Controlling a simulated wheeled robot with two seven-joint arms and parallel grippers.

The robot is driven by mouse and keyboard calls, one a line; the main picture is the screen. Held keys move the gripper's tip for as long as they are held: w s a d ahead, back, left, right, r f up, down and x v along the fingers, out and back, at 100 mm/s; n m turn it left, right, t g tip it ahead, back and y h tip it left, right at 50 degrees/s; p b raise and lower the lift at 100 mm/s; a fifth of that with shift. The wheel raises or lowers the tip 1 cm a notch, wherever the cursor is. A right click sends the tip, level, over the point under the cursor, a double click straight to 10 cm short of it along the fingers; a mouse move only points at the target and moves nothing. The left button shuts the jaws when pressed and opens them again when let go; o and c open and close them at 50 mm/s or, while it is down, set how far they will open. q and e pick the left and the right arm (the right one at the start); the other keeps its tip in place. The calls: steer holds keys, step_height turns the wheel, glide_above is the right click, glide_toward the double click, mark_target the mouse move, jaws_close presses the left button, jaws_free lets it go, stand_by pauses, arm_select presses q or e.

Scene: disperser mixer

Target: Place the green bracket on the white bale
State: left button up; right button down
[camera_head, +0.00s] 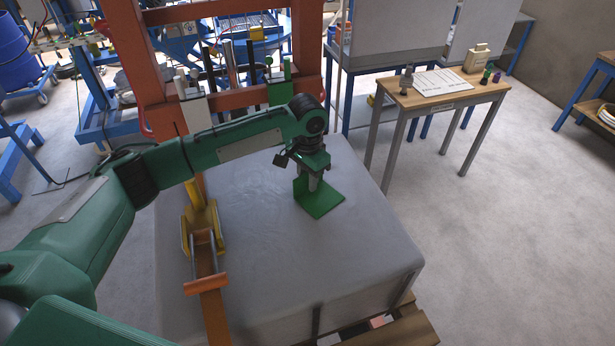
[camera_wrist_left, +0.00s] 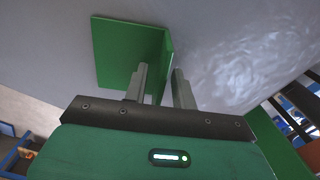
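The green bracket (camera_head: 321,202) is an L-shaped plate lying on top of the white bale (camera_head: 350,250), toward its middle right. In the left wrist view, the bracket (camera_wrist_left: 120,50) shows a flat face and an upright plate. My left gripper (camera_head: 312,182) points down at the bracket. In the left wrist view, the left gripper's (camera_wrist_left: 160,78) two fingers stand apart on either side of the upright plate, with a visible gap on the left finger's side. The fingers partly hide the bracket. My right gripper is not in view.
An orange post with a yellow fitting (camera_head: 203,230) stands at the bale's left side. An orange frame (camera_head: 225,15) rises behind the bale. A wooden table (camera_head: 450,92) with small items stands at back right. The bale top around the bracket is clear.

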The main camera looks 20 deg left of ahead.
arm_select(q)
steer(key=shift+r, duration=0.3)
step_height(320, 180, up, 10)
steer(key=b, duration=0.4)
steer(key=shift+r+b, duration=0.25)
steer(key=shift+b, duration=0.15)
steer(key=shift+r, duration=0.6)
